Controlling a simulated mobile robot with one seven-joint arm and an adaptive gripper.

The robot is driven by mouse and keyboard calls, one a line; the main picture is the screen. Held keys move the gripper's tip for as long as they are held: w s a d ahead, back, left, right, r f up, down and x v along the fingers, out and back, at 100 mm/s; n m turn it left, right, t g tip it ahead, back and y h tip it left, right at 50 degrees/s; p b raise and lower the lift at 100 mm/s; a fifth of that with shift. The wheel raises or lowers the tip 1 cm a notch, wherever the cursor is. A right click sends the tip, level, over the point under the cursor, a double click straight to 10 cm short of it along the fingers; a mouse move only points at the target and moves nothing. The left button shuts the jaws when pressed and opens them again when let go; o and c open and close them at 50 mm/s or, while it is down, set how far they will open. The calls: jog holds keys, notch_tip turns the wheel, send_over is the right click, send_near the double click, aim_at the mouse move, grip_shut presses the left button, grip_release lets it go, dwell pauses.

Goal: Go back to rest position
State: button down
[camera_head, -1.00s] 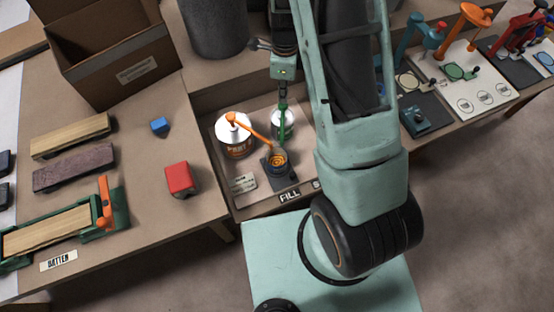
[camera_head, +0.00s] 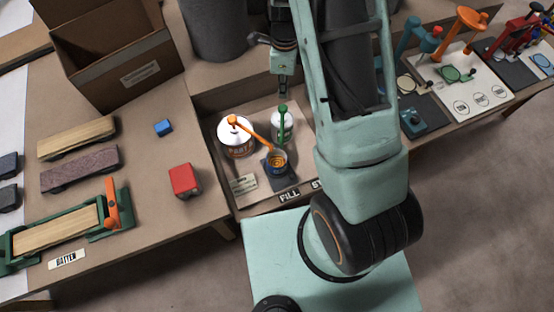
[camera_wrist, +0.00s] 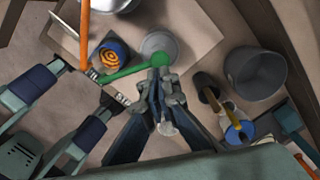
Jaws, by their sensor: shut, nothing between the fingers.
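My gripper (camera_head: 284,94) hangs over the work tray (camera_head: 208,113), mostly upright, and nothing shows between its fingers. In the wrist view its fingers (camera_wrist: 160,75) are closed together, and their tips overlap the green knob in the picture. The green-handled pump (camera_head: 283,123) stands below my gripper on a pale can; its green handle (camera_wrist: 130,70) also shows in the wrist view. In the head view, a small gap seems to lie between fingertips and knob. An orange-handled pump (camera_head: 250,128) sits on a paint can (camera_head: 238,145). A small dark cup (camera_head: 277,162) holds orange contents.
On the left bench are an open cardboard box (camera_head: 120,65), a red block (camera_head: 184,181), a blue block (camera_head: 162,127), sanding blocks and a green batten clamp (camera_head: 112,210). Grey cylinders stand behind the tray. More tools (camera_head: 455,60) line the right bench.

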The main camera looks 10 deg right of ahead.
notch_tip(320, 180, up, 2)
jog(key=shift+r+p, duration=0.15)
jog(key=shift+p, duration=0.5)
